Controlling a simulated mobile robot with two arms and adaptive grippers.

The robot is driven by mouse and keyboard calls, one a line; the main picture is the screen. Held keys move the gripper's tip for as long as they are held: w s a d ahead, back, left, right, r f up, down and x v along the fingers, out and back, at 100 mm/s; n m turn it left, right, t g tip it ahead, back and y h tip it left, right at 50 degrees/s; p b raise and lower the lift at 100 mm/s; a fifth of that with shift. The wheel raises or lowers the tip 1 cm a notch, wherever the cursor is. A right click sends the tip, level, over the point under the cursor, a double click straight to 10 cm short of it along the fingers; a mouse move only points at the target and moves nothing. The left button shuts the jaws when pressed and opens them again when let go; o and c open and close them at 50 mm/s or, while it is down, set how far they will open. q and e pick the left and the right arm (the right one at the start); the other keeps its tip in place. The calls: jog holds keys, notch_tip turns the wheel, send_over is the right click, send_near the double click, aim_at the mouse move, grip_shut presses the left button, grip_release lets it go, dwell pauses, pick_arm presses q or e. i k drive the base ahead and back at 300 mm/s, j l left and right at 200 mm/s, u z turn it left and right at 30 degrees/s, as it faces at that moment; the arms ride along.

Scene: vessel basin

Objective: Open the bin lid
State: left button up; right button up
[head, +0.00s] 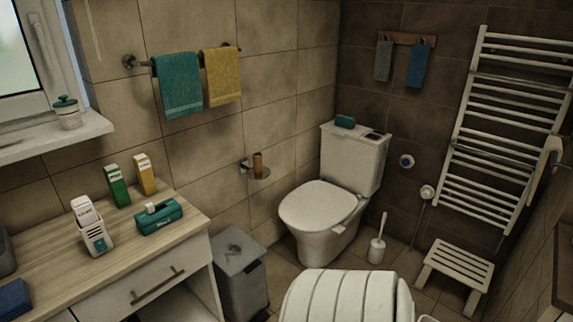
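A grey bin (246,284) stands on the floor at the lower middle-left, just right of the wooden-topped cabinet. Its flat grey lid (237,249) lies shut on top, with darker marks on it. The cabinet's edge is close to the bin's left side. Neither of my grippers shows in the head view, so their position relative to the bin cannot be seen.
A white toilet (322,216) stands behind the bin to the right. A white ribbed rounded object (345,296) fills the bottom middle. A stool (455,272) stands at right.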

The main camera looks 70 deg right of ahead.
aim_at(234, 252)
jog(key=z, duration=1.8)
